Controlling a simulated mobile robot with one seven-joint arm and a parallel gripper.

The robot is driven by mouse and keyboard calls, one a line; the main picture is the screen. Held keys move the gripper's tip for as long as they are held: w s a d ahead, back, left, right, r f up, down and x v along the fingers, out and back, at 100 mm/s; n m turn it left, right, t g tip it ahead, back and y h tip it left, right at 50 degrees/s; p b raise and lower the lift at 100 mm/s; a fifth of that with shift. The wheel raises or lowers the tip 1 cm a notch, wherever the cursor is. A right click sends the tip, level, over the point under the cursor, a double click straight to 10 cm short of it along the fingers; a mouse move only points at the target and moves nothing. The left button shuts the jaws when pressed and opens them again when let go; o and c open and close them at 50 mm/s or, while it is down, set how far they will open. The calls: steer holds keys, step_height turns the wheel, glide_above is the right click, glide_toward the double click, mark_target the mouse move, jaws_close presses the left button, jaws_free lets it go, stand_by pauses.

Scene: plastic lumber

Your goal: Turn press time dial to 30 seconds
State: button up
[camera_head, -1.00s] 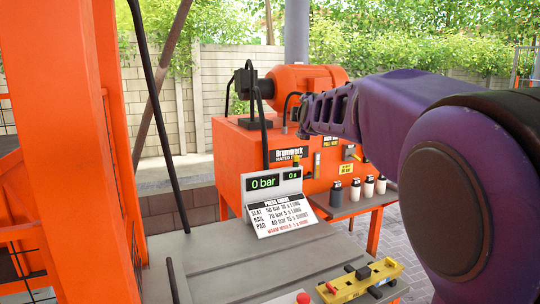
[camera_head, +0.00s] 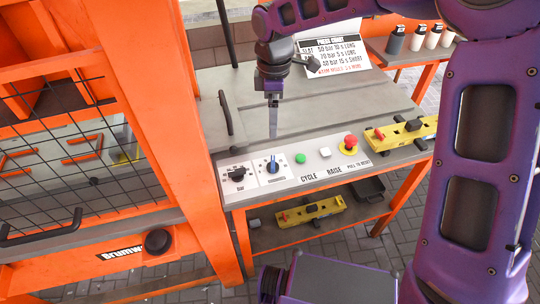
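The control panel (camera_head: 325,172) runs along the front of the grey bench. The gripper appears to hold nothing.
Right of the dials are a green CYCLE button (camera_head: 300,158), a white RAISE button (camera_head: 325,153) and a red stop button (camera_head: 350,142). A yellow level (camera_head: 400,132) lies further right. An orange press frame (camera_head: 150,110) stands close on the left, and a press chart (camera_head: 330,48) behind.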

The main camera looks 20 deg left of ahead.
mark_target(273, 162)
step_height(273, 162, down, 16)
steer(key=shift+f+b, duration=0.1)
steer(key=shift+b, duration=0.7)
steer(key=c, duration=1.4)
